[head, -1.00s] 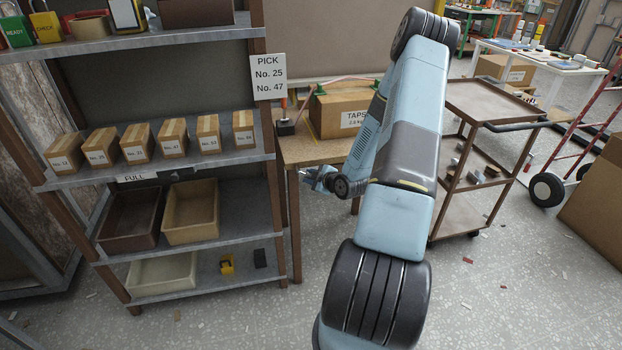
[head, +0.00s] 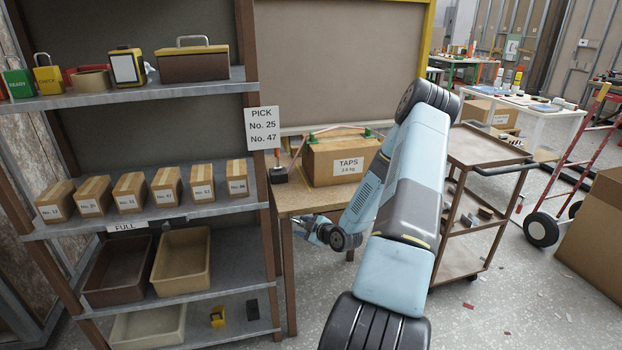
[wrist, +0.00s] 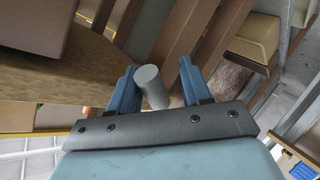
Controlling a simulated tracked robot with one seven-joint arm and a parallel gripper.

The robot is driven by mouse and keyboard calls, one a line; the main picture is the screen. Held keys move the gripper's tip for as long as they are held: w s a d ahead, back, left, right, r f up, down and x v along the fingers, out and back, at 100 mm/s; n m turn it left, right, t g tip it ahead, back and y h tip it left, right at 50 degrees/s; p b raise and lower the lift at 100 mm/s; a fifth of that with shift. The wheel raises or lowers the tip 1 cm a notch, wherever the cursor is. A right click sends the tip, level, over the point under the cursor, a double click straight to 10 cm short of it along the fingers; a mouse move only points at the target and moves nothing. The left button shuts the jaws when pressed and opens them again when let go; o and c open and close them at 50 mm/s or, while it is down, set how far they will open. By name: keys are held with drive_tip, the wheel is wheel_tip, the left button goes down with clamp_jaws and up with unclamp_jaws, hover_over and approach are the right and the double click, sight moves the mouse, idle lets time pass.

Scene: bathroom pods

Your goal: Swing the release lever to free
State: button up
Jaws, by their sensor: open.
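My gripper (head: 300,226) is at the front edge of the wooden table (head: 300,203), to the right of the shelf. In the wrist view my gripper (wrist: 158,70) is open, with its two blue fingers apart. A short grey cylinder (wrist: 151,86) shows between the fingers; I cannot tell what it belongs to or whether they touch it. A small upright lever-like part with an orange-red top and dark base (head: 278,168) stands at the table's left corner. It may be the release lever, but no label shows. A TAPS box (head: 330,171) stands beside it, with green corner pieces and a reddish strap on top.
The shelf (head: 235,208) at the left holds small numbered boxes, trays and locks. A PICK sign (head: 262,128) hangs on its post. A brown trolley (head: 485,148) stands to the right of the table, and a red hand truck (head: 565,180) beyond it.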

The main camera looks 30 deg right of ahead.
drive_tip(key=shift+f, duration=0.1)
drive_tip(key=shift+s, duration=0.3)
drive_tip(key=v, duration=1.3)
drive_tip(key=a+r+m+g+h, duration=0.2)
drive_tip(key=a+r+g+h, duration=0.1)
drive_tip(key=r, duration=0.9)
drive_tip(key=a+r+m+g+h, duration=0.3)
drive_tip(key=a+r, duration=0.1)
drive_tip(key=r, duration=0.9)
drive_tip(key=shift+s+a+g, duration=0.3)
drive_tip(key=shift+s, duration=0.15)
drive_tip(key=shift+r, duration=0.1)
